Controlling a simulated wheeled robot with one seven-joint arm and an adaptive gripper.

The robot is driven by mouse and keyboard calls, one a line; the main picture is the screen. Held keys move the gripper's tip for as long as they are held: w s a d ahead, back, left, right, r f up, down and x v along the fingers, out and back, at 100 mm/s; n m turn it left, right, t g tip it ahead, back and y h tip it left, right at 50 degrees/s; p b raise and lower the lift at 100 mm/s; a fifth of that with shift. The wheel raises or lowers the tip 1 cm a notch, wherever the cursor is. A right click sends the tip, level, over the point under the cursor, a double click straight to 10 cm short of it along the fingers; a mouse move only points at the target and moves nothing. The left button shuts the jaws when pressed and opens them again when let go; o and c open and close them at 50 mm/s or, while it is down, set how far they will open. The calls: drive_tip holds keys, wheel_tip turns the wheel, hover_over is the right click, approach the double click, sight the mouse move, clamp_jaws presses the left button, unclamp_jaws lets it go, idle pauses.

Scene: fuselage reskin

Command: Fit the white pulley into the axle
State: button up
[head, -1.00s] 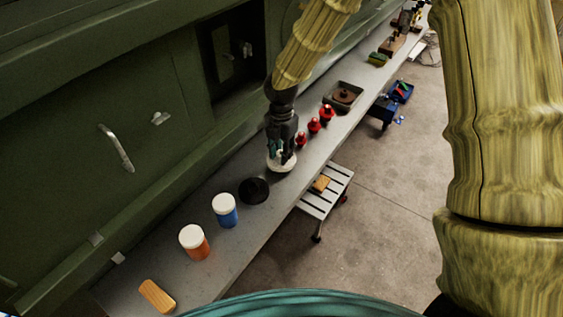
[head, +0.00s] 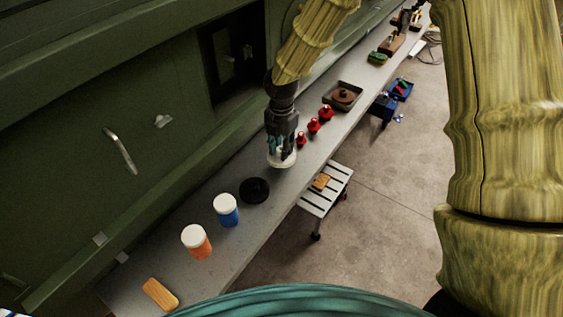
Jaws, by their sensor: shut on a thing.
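The white pulley (head: 283,160) is a pale round disc at the end of my gripper (head: 282,150), seen in the head view. My gripper points down and is shut on the pulley, over the grey bench. I cannot tell whether the pulley touches the bench top. A black round piece (head: 255,190) lies on the bench just to the lower left of the pulley, apart from it. It has a small raised centre, which may be the axle; its detail is too small to tell.
The narrow grey bench (head: 226,254) runs along a green wall. Blue (head: 226,212) and orange (head: 196,243) white-lidded jars and a wooden block (head: 160,294) stand nearer. Several red pieces (head: 314,125) and a square tray (head: 343,95) lie beyond. A slatted cart (head: 318,202) stands right.

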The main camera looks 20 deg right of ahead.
drive_tip(key=shift+r, duration=0.25)
wheel_tip(320, 180, up, 3)
drive_tip(key=p, duration=0.2)
drive_tip(key=shift+f+p, duration=0.15)
drive_tip(key=shift+p, duration=0.15)
drive_tip(key=shift+d, duration=0.1)
idle(0.3)
